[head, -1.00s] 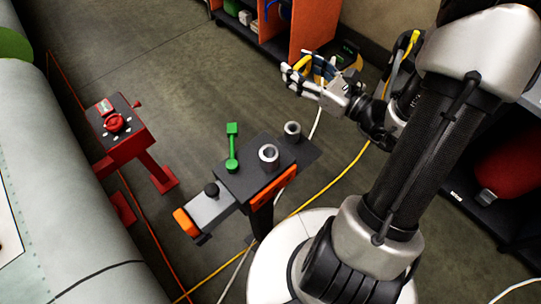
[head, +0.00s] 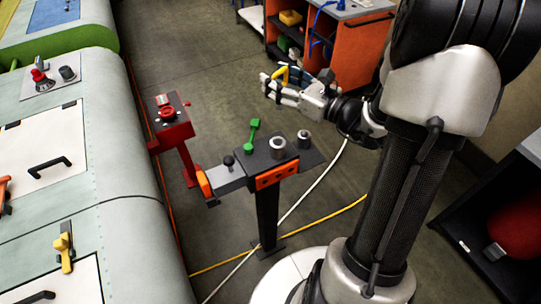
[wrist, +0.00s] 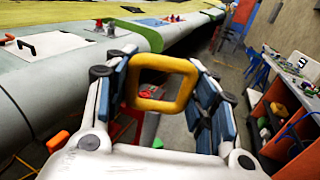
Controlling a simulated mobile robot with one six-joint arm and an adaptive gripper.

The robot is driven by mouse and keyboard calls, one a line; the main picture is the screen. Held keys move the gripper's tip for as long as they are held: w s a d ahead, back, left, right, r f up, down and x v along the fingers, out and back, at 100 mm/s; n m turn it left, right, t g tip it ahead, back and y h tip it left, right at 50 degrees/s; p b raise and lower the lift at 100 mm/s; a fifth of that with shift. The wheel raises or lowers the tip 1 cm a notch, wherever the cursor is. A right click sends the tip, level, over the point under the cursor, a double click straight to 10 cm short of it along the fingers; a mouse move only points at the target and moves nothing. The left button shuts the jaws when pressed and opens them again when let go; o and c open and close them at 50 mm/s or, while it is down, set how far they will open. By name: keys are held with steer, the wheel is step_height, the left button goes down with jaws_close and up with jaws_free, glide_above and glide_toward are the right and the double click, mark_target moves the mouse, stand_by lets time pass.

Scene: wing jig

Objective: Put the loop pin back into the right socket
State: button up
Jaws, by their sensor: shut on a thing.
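The loop pin shows as a yellow square loop (wrist: 160,88) in the wrist view, between the blue-padded fingers of my gripper (wrist: 165,95). My gripper (head: 278,84) is shut on it, and a bit of the yellow loop (head: 283,74) shows in the head view. The pin's shank is hidden. A dark stand top (head: 262,160) carries two grey ring-like sockets: a left one (head: 277,147) and a right one (head: 303,140). In the head view my gripper is beyond the stand, apart from both sockets.
A green lever (head: 253,132) and a black knob (head: 228,161) rise from the stand. A red stand (head: 170,125) is to its left. The wing surface (head: 110,160) runs along the left. An orange cabinet (head: 362,50) is at the back. Cables cross the floor.

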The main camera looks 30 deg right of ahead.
step_height(320, 180, down, 14)
steer(key=b, duration=0.3)
steer(key=shift+w+d+f+b, duration=0.2)
steer(key=shift+w+f+b, duration=0.05)
steer(key=shift+w+b, duration=0.15)
steer(key=shift+s+f+b, duration=0.15)
steer(key=shift+f+b, duration=0.5)
steer(key=shift+f, duration=1.75)
steer(key=shift+f, duration=0.35)
steer(key=o, duration=1.4)
